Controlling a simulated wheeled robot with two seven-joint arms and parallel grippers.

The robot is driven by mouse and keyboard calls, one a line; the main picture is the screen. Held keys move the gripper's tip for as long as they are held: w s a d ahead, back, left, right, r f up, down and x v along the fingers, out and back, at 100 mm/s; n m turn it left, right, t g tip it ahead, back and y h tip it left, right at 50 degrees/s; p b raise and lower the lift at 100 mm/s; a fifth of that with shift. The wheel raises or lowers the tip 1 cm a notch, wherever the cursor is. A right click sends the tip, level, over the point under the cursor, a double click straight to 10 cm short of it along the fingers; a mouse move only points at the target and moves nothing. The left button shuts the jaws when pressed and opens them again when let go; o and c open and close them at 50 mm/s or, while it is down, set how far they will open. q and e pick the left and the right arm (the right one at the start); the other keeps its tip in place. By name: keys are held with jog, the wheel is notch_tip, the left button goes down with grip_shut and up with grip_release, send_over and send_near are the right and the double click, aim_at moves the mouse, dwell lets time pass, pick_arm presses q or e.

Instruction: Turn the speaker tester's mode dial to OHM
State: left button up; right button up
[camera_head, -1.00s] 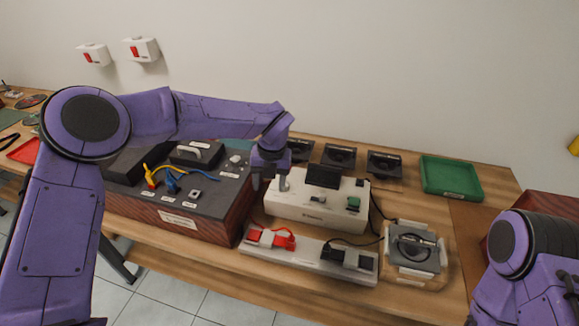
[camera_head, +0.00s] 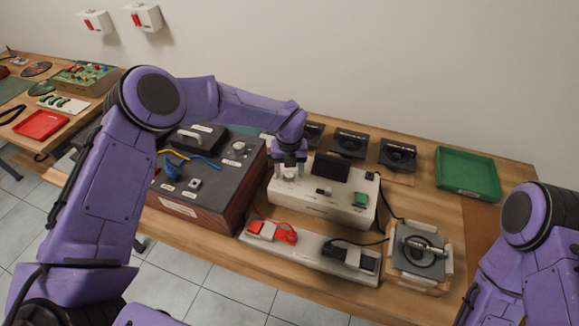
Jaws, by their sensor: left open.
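The speaker tester (camera_head: 320,204) is a white box on the wooden bench, with a dark screen, a green part and a small switch. Its round pale dial (camera_head: 289,174) is at the left end of its top. My left gripper (camera_head: 290,167) points down at that dial, open, with its fingertips close above or beside it; I cannot tell whether they touch. The dial's markings, including OHM, are too small to read. My right arm (camera_head: 530,220) shows at the right edge, but its gripper is out of the picture.
A dark box (camera_head: 205,205) with blue and yellow leads stands left of the tester. A grey strip (camera_head: 313,258) with red and black clips lies in front. A speaker in a fixture (camera_head: 418,255) is at right. Black speakers (camera_head: 397,154) and a green tray (camera_head: 467,173) stand behind.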

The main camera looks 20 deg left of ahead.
pick_arm(q)
jog(key=shift+f, duration=0.2)
jog(key=shift+s, duration=0.15)
jog(key=c, duration=1)
jog(key=shift+c, duration=0.2)
jog(key=shift+m, duration=0.3)
jog(key=shift+f+m+b, duration=0.1)
jog(key=shift+m+b, duration=0.35)
jog(key=shift+m, duration=0.05)
jog(key=shift+m+b, duration=0.35)
jog(key=shift+m, duration=0.85)
jog(key=m, duration=0.4)
jog(key=shift+m, duration=0.3)
